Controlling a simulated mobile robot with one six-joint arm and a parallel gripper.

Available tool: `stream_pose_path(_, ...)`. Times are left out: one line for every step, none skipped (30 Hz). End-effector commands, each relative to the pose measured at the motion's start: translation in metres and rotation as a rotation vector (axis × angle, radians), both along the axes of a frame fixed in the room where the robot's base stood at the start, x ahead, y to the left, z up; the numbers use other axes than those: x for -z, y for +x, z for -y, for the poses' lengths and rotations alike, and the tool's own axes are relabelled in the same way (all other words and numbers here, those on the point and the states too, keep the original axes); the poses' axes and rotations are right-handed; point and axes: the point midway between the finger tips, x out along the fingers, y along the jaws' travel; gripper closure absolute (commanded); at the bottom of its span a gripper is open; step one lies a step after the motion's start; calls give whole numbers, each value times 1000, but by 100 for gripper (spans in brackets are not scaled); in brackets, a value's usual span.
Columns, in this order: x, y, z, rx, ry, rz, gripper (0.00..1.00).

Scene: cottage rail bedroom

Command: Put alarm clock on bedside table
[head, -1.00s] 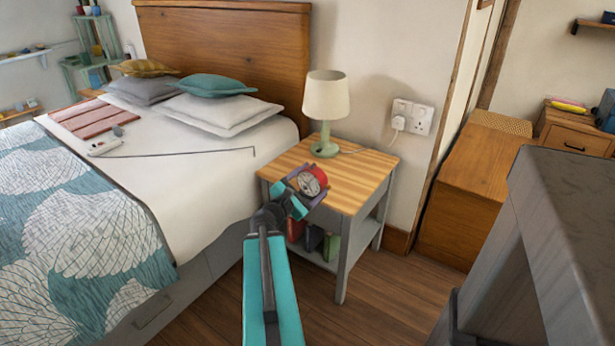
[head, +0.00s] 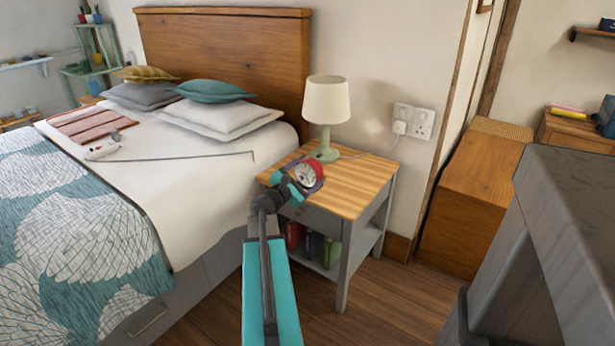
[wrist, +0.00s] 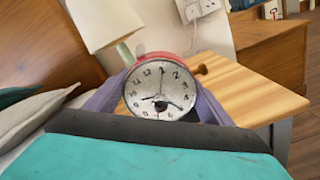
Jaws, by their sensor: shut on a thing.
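The red alarm clock (head: 308,174) with a white dial is held in my gripper (head: 303,183), tilted, over the left front part of the bedside table in the head view. In the wrist view the clock (wrist: 160,91) faces the camera, with a purple finger on each side of it (wrist: 160,104). The bedside table (head: 362,188) has a striped wooden top and grey legs. I cannot tell whether the clock's underside touches the top, as the gripper hides it.
A lamp (head: 326,104) with a cream shade stands at the back of the tabletop. The bed (head: 190,190) is close on the left. The tabletop's right half is bare. A large grey thing (head: 570,240) fills the right foreground.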

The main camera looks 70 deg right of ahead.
Motion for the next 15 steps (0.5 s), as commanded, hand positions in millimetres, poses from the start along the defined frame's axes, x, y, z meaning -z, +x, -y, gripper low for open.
stream_pose_path(0, 3, 7, 0, -2, -1, 66)
stream_pose_path(0, 5, 10, 0, -2, -1, 66)
stream_pose_path(1, 7, 13, 0, -2, -1, 66)
stream_pose_path(1, 8, 16, 0, -2, -1, 66)
stream_pose_path(1, 9, 19, 0, -2, -1, 66)
stream_pose_path(2, 11, 22, 0, -2, -1, 66)
stream_pose_path(2, 12, 24, 0, -2, -1, 66)
stream_pose_path(2, 13, 26, 0, -2, -1, 66)
stream_pose_path(2, 14, 28, 0, -2, -1, 66)
stream_pose_path(2, 15, 29, 0, -2, -1, 66)
stream_pose_path(2, 15, 30, 0, -1, 0, 66)
stream_pose_path(2, 16, 31, 0, -1, 0, 66)
stream_pose_path(2, 16, 32, 0, -1, 0, 66)
stream_pose_path(2, 16, 32, 0, -1, 0, 66)
stream_pose_path(2, 16, 32, 0, -1, 0, 66)
